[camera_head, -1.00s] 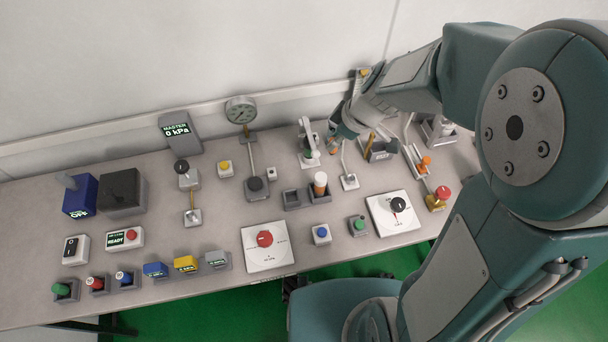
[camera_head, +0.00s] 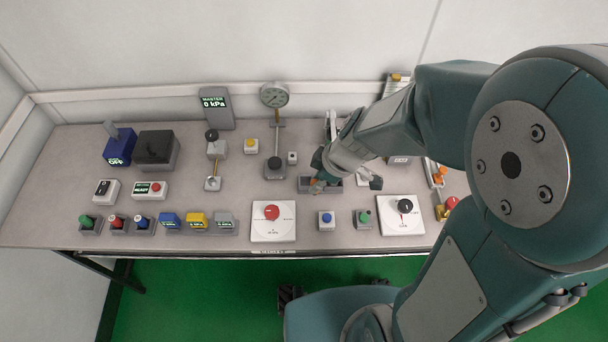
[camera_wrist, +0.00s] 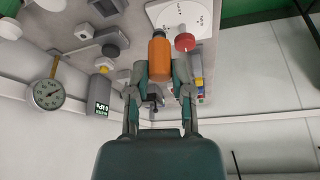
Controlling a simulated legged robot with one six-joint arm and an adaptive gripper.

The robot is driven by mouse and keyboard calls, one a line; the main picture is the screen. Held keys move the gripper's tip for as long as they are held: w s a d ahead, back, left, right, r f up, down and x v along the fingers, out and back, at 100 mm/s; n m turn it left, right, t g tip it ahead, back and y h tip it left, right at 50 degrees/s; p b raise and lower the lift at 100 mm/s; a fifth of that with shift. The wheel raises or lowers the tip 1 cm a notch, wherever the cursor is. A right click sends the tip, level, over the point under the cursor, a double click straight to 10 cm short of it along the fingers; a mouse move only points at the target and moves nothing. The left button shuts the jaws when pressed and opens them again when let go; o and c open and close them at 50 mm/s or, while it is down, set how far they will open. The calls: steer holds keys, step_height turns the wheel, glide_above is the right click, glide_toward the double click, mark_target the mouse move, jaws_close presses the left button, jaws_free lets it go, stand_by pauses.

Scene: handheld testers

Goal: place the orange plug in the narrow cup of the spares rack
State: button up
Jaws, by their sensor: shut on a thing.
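My gripper (camera_head: 318,180) is shut on the orange plug (camera_wrist: 160,58). In the wrist view the plug sits between the fingertips (camera_wrist: 161,76), with a dark end beyond its orange body. In the head view a bit of orange shows below my wrist, over the dark grey spares rack (camera_head: 335,187). My gripper covers much of the rack there, so I cannot tell the plug's height above it. A dark square cup, seemingly the rack's narrow one (camera_wrist: 105,8), shows at the wrist view's top edge, apart from the plug.
A white plate with a red knob (camera_head: 271,212) lies in front and left of the rack. A blue button (camera_head: 326,218) and a green-topped block (camera_head: 364,216) are in front.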

steer(key=w+f, duration=0.2)
steer(key=w, duration=0.1)
steer(key=w+a+f, duration=0.1)
steer(key=w+f, duration=0.4)
steer(key=w, duration=0.1)
steer(key=shift+a+f, duration=0.25)
steer(key=shift+f, duration=0.05)
steer(key=shift+w+f, duration=0.15)
steer(key=shift+f, duration=0.75)
steer(key=shift+w+f, duration=0.15)
steer(key=shift+f, duration=0.7)
steer(key=o, duration=0.8)
steer(key=v, duration=1.2)
